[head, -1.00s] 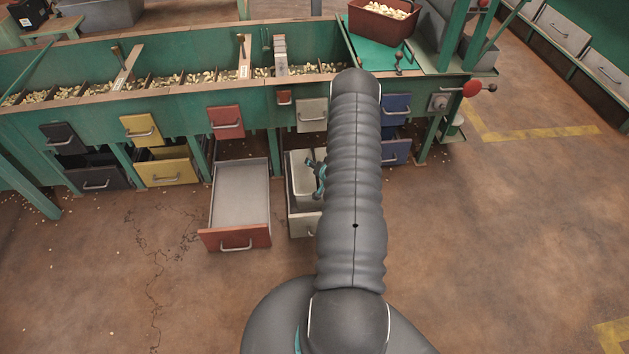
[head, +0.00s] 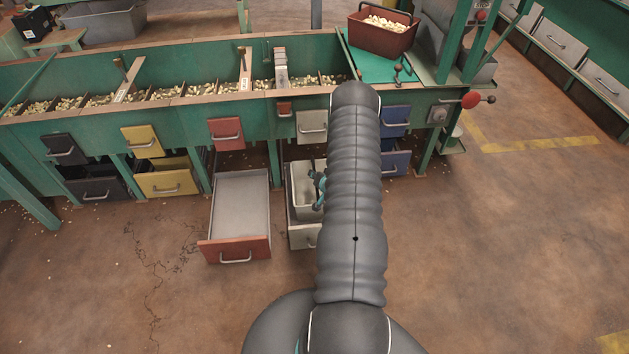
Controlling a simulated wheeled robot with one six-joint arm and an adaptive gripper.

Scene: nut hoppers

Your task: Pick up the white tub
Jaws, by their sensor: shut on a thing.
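The white tub (head: 303,192) shows in the head view at the open pale lower drawer (head: 303,237), left of my arm. Its right side is hidden behind my arm. My gripper (head: 319,189) shows only as a small teal part at the tub's right side, the rest hidden by my arm. It is shut on the tub, as far as the visible part shows. I cannot tell whether the tub touches the drawer floor.
An empty red drawer (head: 238,255) stands open just left. Yellow (head: 168,183) and black (head: 97,190) drawers lie farther left, blue ones (head: 394,162) right. A nut bench (head: 210,105) runs above. A dark red crate (head: 383,36) stands on it. The floor right is clear.

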